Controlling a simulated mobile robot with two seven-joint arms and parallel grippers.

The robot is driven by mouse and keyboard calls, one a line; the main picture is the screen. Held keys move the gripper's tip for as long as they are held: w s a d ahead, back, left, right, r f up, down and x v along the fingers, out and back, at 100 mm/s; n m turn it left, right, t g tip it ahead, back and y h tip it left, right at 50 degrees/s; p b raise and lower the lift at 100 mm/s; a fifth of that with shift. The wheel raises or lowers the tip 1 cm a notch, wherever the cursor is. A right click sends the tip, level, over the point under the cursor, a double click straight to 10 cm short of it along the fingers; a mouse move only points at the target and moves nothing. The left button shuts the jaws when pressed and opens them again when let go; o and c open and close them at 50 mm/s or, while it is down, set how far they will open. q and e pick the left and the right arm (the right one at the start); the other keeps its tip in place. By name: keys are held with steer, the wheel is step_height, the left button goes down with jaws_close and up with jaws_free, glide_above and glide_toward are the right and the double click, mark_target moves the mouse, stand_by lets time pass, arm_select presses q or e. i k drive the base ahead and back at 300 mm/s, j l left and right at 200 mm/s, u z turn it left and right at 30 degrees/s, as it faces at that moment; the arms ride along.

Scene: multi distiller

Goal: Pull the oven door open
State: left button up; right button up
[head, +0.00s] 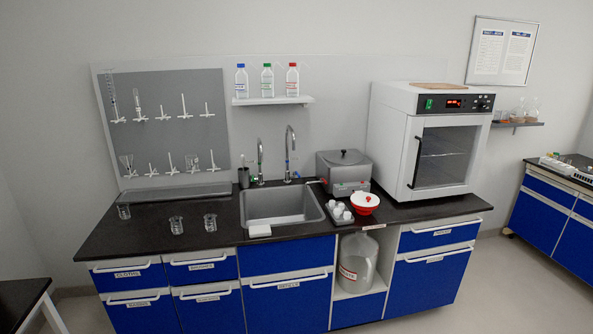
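The white lab oven (394,136) stands on the right end of the black counter. Its door (443,156) has a dark glass window and looks shut. A dark vertical handle (417,162) runs along the door's left side. A control panel with a lit red display (454,104) and a green switch is above the door. Neither of my grippers shows in the head view.
A sink (281,206) with two taps is mid-counter. A grey metal bath (344,172), a red-and-white bowl (365,203) and a small tray (339,214) stand left of the oven. Beakers (176,225) stand at left. Floor (500,290) is clear in front at right.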

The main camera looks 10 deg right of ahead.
mark_target(442, 156)
steer(key=i+l+z, duration=0.1)
steer(key=i+z, duration=0.65)
steer(key=i+j+z, duration=0.35)
steer(key=i, duration=0.2)
steer(key=l, duration=0.1)
